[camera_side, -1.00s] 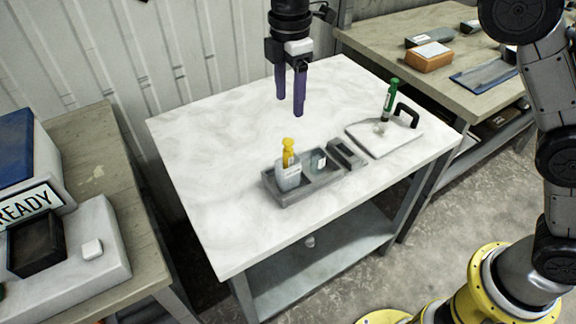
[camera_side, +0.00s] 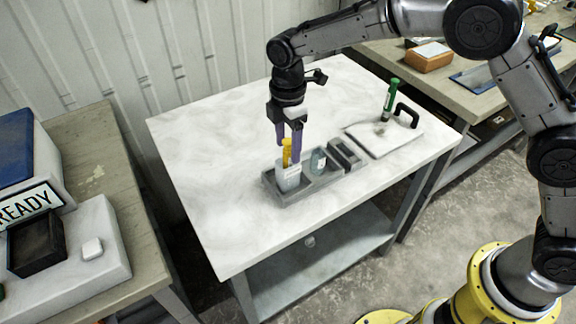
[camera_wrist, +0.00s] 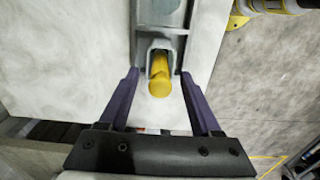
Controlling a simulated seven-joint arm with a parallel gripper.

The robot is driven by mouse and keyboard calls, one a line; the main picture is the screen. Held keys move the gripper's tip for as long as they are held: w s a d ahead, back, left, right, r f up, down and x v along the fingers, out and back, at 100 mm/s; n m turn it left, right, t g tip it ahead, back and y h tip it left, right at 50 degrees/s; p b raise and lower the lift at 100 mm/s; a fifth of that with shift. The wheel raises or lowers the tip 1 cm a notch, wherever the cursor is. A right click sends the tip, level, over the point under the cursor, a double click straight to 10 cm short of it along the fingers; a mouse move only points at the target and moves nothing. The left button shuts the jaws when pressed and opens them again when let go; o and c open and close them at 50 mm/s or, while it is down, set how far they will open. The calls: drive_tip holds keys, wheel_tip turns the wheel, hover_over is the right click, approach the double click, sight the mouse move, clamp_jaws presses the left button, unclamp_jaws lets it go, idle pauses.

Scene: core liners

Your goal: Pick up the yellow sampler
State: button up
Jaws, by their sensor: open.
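The yellow sampler (camera_side: 287,152) stands upright in a pale grey holder (camera_side: 289,178) at the left end of a grey tray. In the wrist view the yellow sampler (camera_wrist: 159,77) shows its round cap toward the camera, in front of the holder (camera_wrist: 153,49). My gripper (camera_side: 288,150) has purple fingers and is open. In the side view its fingers are down at the height of the sampler's top. In the wrist view my gripper (camera_wrist: 165,75) has one finger on each side of the sampler, with gaps between. The sampler's lower part is hidden in the holder.
The grey tray (camera_side: 327,182) also holds a small grey-blue item (camera_side: 318,162). A dark grey block (camera_side: 345,155) sits beside it. The table's left side is clear.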

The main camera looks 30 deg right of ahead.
drive_tip(key=shift+f, duration=0.55)
clamp_jaws()
drive_tip(key=shift+r, duration=0.1)
idle(0.9)
